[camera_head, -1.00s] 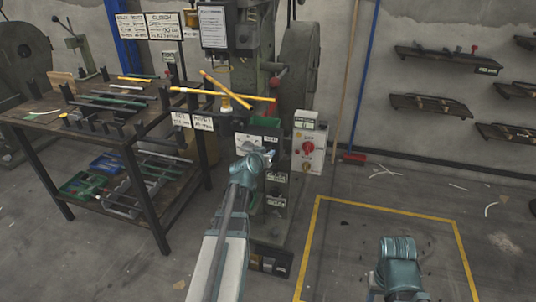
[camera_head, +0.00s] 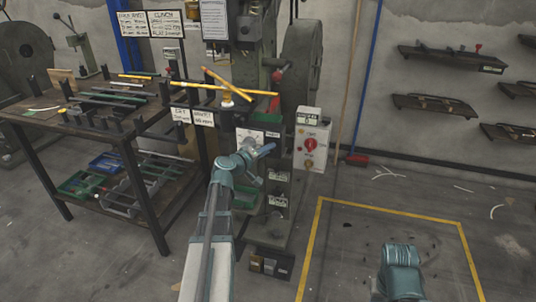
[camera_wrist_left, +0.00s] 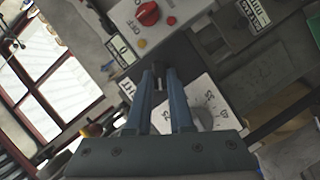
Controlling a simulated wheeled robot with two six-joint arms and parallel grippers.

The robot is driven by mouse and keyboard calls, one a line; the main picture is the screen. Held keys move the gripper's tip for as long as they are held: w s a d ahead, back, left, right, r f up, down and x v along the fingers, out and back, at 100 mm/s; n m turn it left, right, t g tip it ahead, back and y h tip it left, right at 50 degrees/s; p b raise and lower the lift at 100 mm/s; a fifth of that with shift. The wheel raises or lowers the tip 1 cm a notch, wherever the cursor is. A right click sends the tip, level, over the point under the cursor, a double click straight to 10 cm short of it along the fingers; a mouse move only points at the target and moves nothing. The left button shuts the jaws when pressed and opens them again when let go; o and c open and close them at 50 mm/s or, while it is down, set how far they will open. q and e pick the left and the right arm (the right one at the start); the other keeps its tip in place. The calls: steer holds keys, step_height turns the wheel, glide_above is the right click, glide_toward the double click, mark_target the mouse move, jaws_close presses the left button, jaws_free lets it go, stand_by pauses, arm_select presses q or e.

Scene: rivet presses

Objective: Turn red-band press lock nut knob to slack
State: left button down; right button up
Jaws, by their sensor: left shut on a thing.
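The press (camera_head: 304,66) stands at the centre of the head view. A white dial plate (camera_head: 249,134) is on its front. My left gripper (camera_head: 267,150) is just below that plate, with its fingers pointing right. In the left wrist view the blue fingers (camera_wrist_left: 160,78) are a little apart, shut on a small dark grey part between their tips. The fingers partly hide the numbered dial plate with its round grey knob (camera_wrist_left: 207,117). I cannot make out a red band or read the held part's label.
A white switch box (camera_head: 312,143) with a red knob is right of the dial. A work table (camera_head: 60,115) stands left.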

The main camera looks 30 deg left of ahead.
arm_select(q)
steer(key=shift+s+f+n+t+h+b, duration=0.1)
steer(key=shift+n+t+h+b, duration=0.2)
steer(key=shift+n+b, duration=0.5)
steer(key=shift+w+f+n+t+h+b, duration=0.15)
steer(key=shift+n+t+b, duration=0.2)
steer(key=shift+n+b, duration=0.45)
steer(key=shift+s+f+n+t+h+b, duration=0.15)
steer(key=shift+n+t+b, duration=0.3)
steer(key=shift+n, duration=0.55)
steer(key=shift+r, duration=0.1)
steer(key=c, duration=0.8)
jaws_free()
steer(key=shift+a, duration=0.1)
steer(key=s+a, duration=0.2)
steer(key=s, duration=1.1)
steer(key=shift+s, duration=0.3)
